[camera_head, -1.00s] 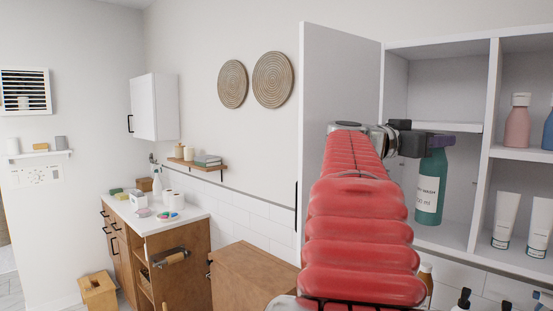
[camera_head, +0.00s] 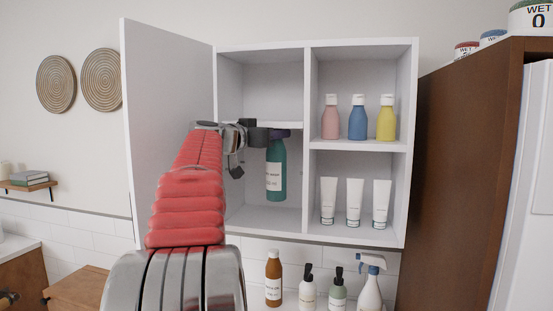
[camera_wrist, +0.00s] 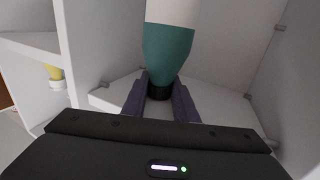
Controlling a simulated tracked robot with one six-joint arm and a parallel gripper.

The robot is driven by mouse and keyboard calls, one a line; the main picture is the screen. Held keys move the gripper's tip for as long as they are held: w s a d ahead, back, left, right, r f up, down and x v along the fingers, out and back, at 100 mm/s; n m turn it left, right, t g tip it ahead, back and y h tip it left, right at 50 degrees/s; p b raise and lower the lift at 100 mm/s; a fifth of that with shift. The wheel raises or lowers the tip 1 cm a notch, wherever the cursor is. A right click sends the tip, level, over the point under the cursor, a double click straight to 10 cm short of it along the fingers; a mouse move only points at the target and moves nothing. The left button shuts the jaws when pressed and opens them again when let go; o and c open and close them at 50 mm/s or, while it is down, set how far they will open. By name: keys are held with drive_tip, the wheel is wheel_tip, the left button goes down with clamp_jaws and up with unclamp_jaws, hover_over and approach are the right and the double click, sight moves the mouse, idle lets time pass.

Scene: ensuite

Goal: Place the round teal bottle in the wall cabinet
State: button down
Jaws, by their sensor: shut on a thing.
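The round teal bottle (camera_head: 276,168), with a white label, hangs upright in my gripper (camera_head: 279,133) at the lower left compartment of the white wall cabinet (camera_head: 307,90). My gripper is shut on its dark neck or cap. In the wrist view the teal bottle (camera_wrist: 168,50) shows with its black neck (camera_wrist: 160,90) between the two fingers. I cannot tell whether its base touches the compartment floor (camera_head: 262,219). The cabinet door (camera_head: 170,120) stands open to the left.
Pink (camera_head: 331,120), blue (camera_head: 358,120) and yellow (camera_head: 387,120) bottles stand on the upper right shelf. White tubes (camera_head: 354,203) stand below them. Several bottles, including a brown one (camera_head: 273,280), stand beneath the cabinet. A tall brown cupboard (camera_head: 460,150) is at right.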

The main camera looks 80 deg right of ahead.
sight(276, 153)
drive_tip(key=shift+f, duration=1.6)
wheel_tip(276, 153, down, 2)
drive_tip(key=shift+f, duration=0.25)
drive_tip(key=shift+d+f, duration=0.3)
drive_tip(key=shift+f, duration=0.3)
drive_tip(key=c, duration=1.4)
unclamp_jaws()
drive_tip(key=shift+f, duration=0.1)
